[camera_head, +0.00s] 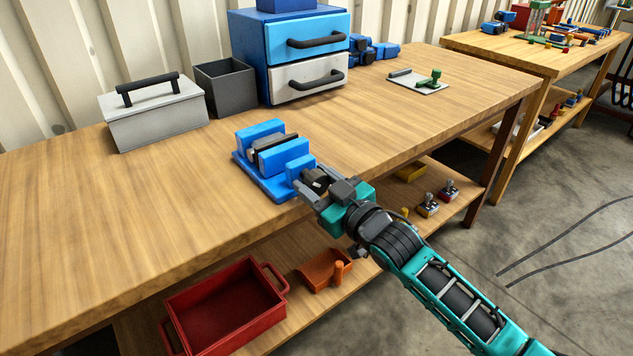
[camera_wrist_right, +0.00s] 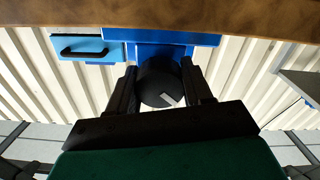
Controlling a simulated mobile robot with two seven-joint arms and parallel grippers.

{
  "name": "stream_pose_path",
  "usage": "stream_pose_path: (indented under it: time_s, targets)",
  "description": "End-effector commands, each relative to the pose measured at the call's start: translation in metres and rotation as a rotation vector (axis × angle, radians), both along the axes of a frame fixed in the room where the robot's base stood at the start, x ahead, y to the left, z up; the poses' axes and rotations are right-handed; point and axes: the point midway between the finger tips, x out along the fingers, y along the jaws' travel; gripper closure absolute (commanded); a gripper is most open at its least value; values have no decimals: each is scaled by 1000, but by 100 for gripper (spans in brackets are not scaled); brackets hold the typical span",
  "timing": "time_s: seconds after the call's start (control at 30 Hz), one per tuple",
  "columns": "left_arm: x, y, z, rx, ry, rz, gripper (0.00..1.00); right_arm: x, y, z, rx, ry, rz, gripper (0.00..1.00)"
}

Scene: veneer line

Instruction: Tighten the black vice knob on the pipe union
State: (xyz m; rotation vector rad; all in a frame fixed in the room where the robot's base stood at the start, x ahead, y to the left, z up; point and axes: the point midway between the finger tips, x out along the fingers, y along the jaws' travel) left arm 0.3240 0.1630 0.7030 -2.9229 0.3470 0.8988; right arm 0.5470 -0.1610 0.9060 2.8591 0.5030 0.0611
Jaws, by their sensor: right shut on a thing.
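The blue vice (camera_head: 286,160) sits near the front edge of the wooden workbench. A dark and silvery piece (camera_head: 270,150), which looks like the pipe union, is between its jaws; its details are too small to tell. The black vice knob (camera_head: 314,181) is at the vice's front end, partly hidden by my right gripper (camera_head: 320,188). In the right wrist view the black knob (camera_wrist_right: 158,82) with a pale mark on its face is between the fingers of my right gripper (camera_wrist_right: 160,88), which is shut on it. My left gripper is not in view.
A grey toolbox (camera_head: 155,115), a dark open bin (camera_head: 226,88) and a blue drawer unit (camera_head: 300,55) stand behind the vice. A small plate with a green part (camera_head: 430,80) lies at right. A red crate (camera_head: 225,305) is on the lower shelf. The bench left of the vice is clear.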

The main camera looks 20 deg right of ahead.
Motion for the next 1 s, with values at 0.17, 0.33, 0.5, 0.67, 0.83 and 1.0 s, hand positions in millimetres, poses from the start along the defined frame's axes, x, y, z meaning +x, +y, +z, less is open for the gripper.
stream_pose_path:
  time_s: [0.17, 0.33, 0.5, 0.67, 0.83, 1.0]
  targets:
    - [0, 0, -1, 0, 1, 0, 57, 0, 0, 0, 0, 0, 1, 80]
    - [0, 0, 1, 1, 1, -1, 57, 0, 0, 0, 11, 4, 1, 80]
    - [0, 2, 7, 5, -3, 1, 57, 0, 0, 2, 60, 23, 0, 80]
    - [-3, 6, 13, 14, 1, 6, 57, 0, 0, 3, 153, 58, 0, 80]
    - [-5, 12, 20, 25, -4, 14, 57, 0, 0, 4, 286, 107, -2, 80]
    - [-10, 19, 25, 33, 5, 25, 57, 0, 0, 3, 422, 155, -1, 80]
